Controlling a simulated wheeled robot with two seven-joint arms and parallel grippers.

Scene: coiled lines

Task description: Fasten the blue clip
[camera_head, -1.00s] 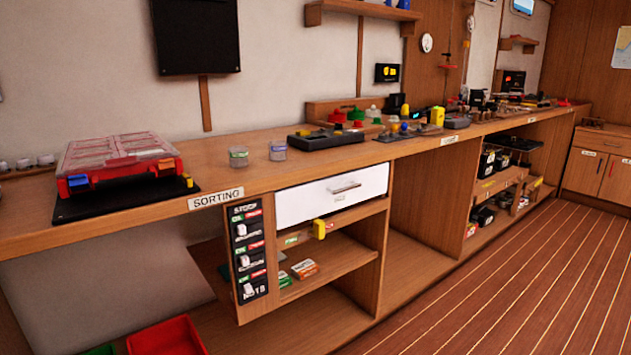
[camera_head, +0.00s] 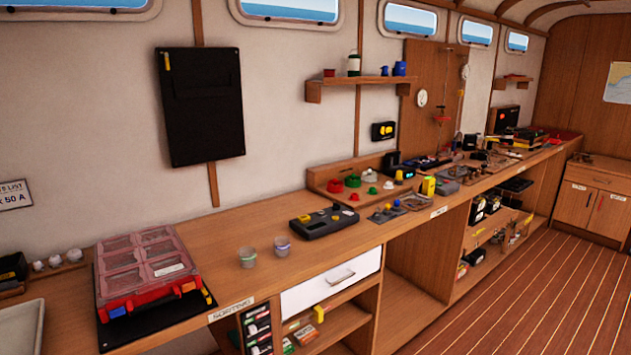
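A red organizer case (camera_head: 147,299) with a clear, pinkish compartment lid (camera_head: 140,258) sits on a black mat (camera_head: 205,304) at the left of the bench. The lid looks down over the case. A small blue clip (camera_head: 119,312) is on the case's front, toward the left. An orange clip (camera_head: 188,287) is on the front, toward the right. The clips are too small to tell whether they are latched. Neither of my grippers is in view.
Two small clear tubs (camera_head: 248,257) (camera_head: 282,245) stand right of the case. A black device (camera_head: 323,222) lies beyond them. A pale tray (camera_head: 22,328) is at the lower left edge. The wooden bench (camera_head: 215,243) is bare between case and tubs.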

